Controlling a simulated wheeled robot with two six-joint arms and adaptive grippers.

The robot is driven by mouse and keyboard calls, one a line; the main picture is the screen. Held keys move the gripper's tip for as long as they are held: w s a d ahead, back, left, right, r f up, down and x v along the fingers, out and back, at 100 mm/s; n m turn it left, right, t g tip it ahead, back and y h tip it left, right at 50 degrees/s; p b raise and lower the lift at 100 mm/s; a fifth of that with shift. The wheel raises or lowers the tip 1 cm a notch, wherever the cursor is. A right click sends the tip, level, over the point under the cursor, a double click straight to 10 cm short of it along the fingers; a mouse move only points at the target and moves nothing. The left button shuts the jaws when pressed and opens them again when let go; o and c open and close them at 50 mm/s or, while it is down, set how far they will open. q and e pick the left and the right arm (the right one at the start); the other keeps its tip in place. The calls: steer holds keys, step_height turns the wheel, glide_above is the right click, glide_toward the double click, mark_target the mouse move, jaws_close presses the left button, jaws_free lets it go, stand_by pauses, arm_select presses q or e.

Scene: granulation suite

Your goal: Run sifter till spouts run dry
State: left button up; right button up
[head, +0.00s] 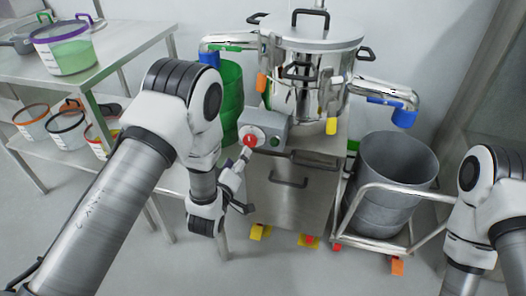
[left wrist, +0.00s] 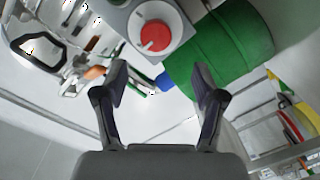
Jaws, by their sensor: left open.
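The steel sifter (head: 310,70) stands at the centre of the head view with its lid on. Its grey control box (head: 272,130) carries a red knob (head: 249,141) and a green button (head: 275,141). The red knob also shows in the left wrist view (left wrist: 155,36), just beyond the fingertips. The left spout (head: 228,42) has a blue end above a green drum (head: 231,95). The right spout (head: 385,94) has a blue end above a grey drum (head: 390,175). No powder flow is visible. My left gripper (head: 243,180) is open and empty, close to the control box; it also shows in the left wrist view (left wrist: 158,82). My right gripper is out of the frame.
A steel table (head: 110,62) at the left holds a purple-rimmed tub (head: 65,48), with several tubs on the shelf below. The grey drum stands in a railed trolley (head: 380,232). A steel cabinet (head: 290,195) sits under the sifter. The floor in front is clear.

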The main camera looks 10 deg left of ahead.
mark_target(249, 142)
arm_select(q)
steer(key=shift+t, duration=0.3)
steer(key=w+b, duration=0.1)
steer(key=w, duration=0.1)
steer(key=w+b, duration=0.1)
steer(key=w, duration=0.2)
steer(key=w+d, duration=0.1)
steer(key=w, duration=0.2)
steer(key=shift+w+d+f+b, duration=0.1)
steer(key=shift+f+b, duration=0.25)
steer(key=shift+b, duration=0.05)
steer(key=c, duration=1.1)
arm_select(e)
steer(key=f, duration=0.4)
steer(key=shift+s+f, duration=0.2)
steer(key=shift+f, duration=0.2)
